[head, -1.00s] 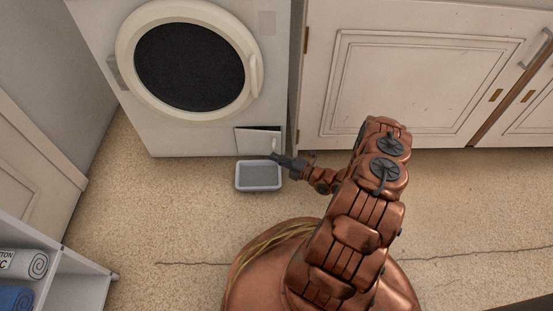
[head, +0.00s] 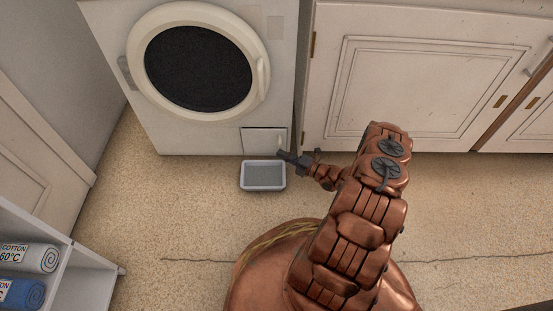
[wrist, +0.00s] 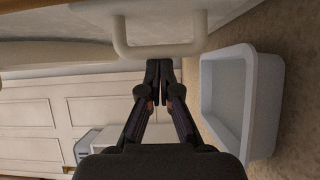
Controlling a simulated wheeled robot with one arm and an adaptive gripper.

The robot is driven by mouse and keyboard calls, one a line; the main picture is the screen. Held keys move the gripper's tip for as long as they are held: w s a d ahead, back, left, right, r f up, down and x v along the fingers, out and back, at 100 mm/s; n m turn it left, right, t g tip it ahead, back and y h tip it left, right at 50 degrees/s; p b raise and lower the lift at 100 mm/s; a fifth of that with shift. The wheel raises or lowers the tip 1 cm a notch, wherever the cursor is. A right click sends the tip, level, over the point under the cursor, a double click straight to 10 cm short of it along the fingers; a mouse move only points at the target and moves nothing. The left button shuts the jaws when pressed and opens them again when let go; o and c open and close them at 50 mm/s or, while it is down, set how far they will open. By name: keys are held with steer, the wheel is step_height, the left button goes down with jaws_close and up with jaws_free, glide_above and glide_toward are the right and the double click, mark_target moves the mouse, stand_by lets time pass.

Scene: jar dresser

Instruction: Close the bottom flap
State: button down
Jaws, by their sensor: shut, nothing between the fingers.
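The bottom flap (head: 263,141) is a small white panel low on the front right of the white washing machine (head: 170,128). In the head view it now lies about flush with the machine's front, with only a thin dark line at its edges. Its pale handle (wrist: 160,50) shows large at the top of the wrist view. My gripper (head: 281,154) is shut and empty, its tips at the flap's lower right by the handle. In the wrist view the closed fingertips (wrist: 159,66) are just below the handle; I cannot tell whether they touch it.
A shallow grey tray (head: 263,187) stands on the floor right below the flap; it also shows in the wrist view (wrist: 270,105). White cabinets (head: 420,80) stand to the right. A shelf with rolled towels (head: 40,257) is at lower left. Floor left of the tray is clear.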

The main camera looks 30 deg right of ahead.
steer(key=shift+w+d, duration=0.1)
steer(key=shift+d, duration=0.45)
steer(key=s+d+p, duration=0.1)
steer(key=s+p, duration=0.3)
steer(key=s, duration=0.7)
steer(key=shift+s+d+p, duration=0.25)
steer(key=shift+d+p, duration=0.1)
steer(key=shift+s, duration=0.1)
